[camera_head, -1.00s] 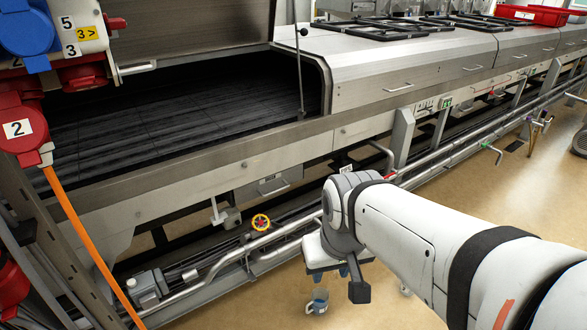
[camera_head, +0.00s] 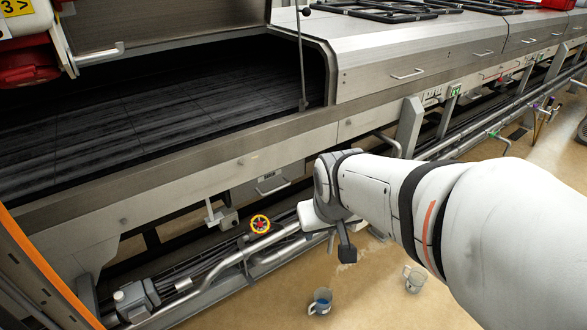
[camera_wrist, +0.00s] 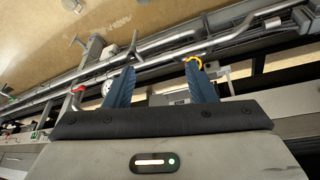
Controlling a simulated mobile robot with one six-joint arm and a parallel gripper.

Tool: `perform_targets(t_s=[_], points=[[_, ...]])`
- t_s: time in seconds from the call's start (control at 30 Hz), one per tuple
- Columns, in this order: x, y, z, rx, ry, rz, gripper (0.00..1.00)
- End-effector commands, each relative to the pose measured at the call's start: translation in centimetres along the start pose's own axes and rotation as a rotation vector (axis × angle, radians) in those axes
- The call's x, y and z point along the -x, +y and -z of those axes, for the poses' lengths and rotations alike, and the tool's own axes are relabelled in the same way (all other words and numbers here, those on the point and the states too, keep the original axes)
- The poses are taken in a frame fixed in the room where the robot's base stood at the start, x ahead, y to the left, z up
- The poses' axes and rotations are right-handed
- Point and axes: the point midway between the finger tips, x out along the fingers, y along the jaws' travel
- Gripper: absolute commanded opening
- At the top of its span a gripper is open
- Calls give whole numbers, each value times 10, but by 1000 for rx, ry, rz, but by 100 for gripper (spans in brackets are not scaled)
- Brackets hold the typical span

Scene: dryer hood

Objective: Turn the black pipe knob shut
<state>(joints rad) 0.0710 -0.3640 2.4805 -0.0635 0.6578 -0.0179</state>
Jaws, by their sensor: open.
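A dark handle (camera_wrist: 133,42) stands up at the pipe beyond my fingers in the wrist view; it may be the black knob, but it is too small to be sure. I cannot make out a black knob in the head view, where my arm covers part of the pipes. My gripper (camera_wrist: 160,66) is open and empty, with two blue fingers apart and pipework beyond them. The dark handle shows between the fingertips, nearer the left one, with no visible contact. In the head view my gripper is beside the low pipes under the machine, its fingers mostly hidden.
A red handle (camera_wrist: 78,88) is at left. Two mugs (camera_head: 320,301) (camera_head: 414,278) stand on the floor. The machine (camera_head: 250,160) overhangs the pipes.

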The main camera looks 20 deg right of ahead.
Motion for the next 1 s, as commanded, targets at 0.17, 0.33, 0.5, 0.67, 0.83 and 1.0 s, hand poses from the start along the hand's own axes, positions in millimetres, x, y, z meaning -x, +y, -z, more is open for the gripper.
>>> perform_targets(t_s=[0.17,0.33,0.5,0.67,0.83,1.0], points=[[-114,44,48,-6,213,-82,51],[-201,80,87,19,439,-103,51],[-282,108,106,49,665,-80,51],[-348,126,104,56,877,-13,51],[-391,137,90,39,1066,68,51],[-406,143,79,19,1176,120,51]])
